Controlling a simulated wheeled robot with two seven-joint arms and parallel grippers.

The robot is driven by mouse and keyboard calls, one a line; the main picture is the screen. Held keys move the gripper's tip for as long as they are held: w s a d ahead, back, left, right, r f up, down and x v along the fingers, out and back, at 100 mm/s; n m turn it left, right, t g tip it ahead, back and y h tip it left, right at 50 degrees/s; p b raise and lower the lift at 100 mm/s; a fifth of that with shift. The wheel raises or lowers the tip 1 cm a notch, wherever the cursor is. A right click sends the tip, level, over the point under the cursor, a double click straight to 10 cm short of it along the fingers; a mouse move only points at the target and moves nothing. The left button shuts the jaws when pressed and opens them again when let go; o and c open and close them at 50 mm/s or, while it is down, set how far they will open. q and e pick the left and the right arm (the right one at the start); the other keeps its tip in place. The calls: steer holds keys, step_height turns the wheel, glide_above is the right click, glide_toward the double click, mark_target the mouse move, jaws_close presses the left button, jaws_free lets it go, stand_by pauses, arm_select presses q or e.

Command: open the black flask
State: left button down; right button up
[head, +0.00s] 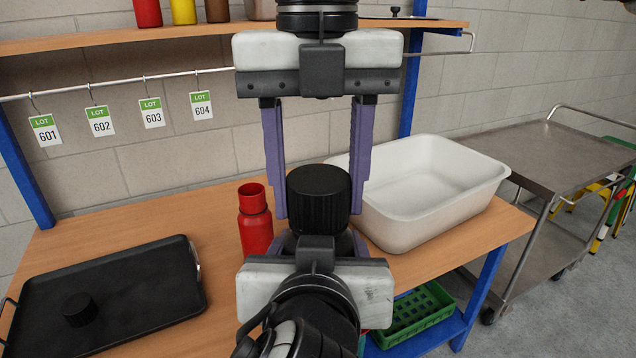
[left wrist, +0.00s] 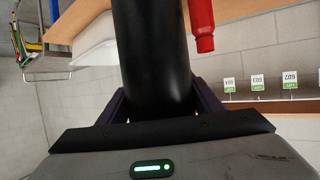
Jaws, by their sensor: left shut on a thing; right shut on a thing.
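The black flask's ribbed cap (head: 318,192) shows in the middle of the head view. My right gripper (head: 319,208) comes down from above, its purple fingers shut on either side of the cap. My left gripper (head: 318,242) comes in from below in the picture and is shut on the flask's body. In the left wrist view the smooth black flask body (left wrist: 155,60) stands between its fingers. The body is mostly hidden in the head view by my left gripper. I cannot tell whether the cap still touches the body.
A red flask (head: 254,222) stands just left, its top apparently open. A black tray (head: 150,285) holds a small black cap-like piece (head: 79,309). A white tub (head: 425,215) stands close on the right. A shelf (head: 120,38) and tag rail (head: 120,85) run behind.

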steer(key=n, duration=1)
steer(key=shift+n, duration=0.3)
steer(key=o, duration=1.2)
steer(key=shift+s+a, duration=0.1)
